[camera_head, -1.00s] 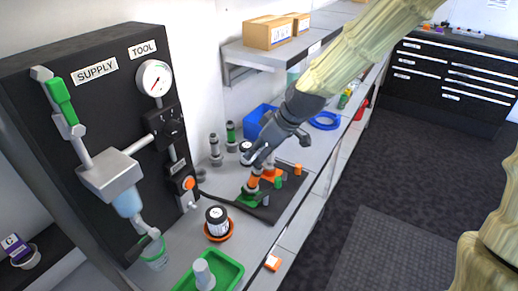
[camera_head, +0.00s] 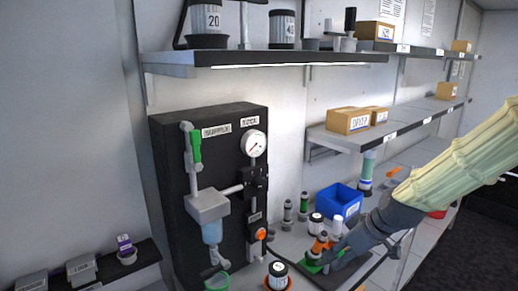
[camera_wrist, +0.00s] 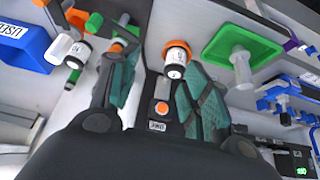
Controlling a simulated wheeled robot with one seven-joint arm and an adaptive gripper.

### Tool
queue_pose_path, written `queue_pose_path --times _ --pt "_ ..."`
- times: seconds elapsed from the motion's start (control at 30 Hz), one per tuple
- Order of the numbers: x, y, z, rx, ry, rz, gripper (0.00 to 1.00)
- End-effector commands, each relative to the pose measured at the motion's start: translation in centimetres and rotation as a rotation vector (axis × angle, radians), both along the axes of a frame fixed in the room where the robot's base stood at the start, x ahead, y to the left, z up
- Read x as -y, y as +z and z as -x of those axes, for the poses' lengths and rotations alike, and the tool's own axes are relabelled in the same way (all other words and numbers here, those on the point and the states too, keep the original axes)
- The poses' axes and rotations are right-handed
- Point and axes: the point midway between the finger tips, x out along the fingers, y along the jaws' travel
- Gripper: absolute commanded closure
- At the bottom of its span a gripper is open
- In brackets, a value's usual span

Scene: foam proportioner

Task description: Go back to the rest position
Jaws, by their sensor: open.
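My gripper (camera_head: 338,252) is low over the bench at the right of the black panel, near the orange and green parts on the dark mat. My pale-sleeved arm reaches in from the right edge. In the wrist view the gripper (camera_wrist: 155,72) shows two dark green finger pads standing well apart, with nothing held between them. Past the fingers are a white-labelled jar with an orange ring (camera_wrist: 177,62) and a small panel with an orange button (camera_wrist: 161,108). The exact gap between fingers and parts cannot be told.
The black supply panel (camera_head: 170,160) with a gauge (camera_head: 254,143) stands left of my gripper. A blue bin (camera_head: 338,200) sits behind it. Shelves with boxes (camera_head: 347,121) overhang the bench. A green tray (camera_wrist: 243,45) shows in the wrist view. Open floor lies at the lower right.

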Motion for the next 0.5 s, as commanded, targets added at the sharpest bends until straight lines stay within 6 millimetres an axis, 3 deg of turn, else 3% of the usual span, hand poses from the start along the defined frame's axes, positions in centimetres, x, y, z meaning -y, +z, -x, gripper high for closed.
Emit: queue_pose_path --times 0.5 --pt "1.4 -6.4 1.7 -0.077 -0.111 0.010 0.53"
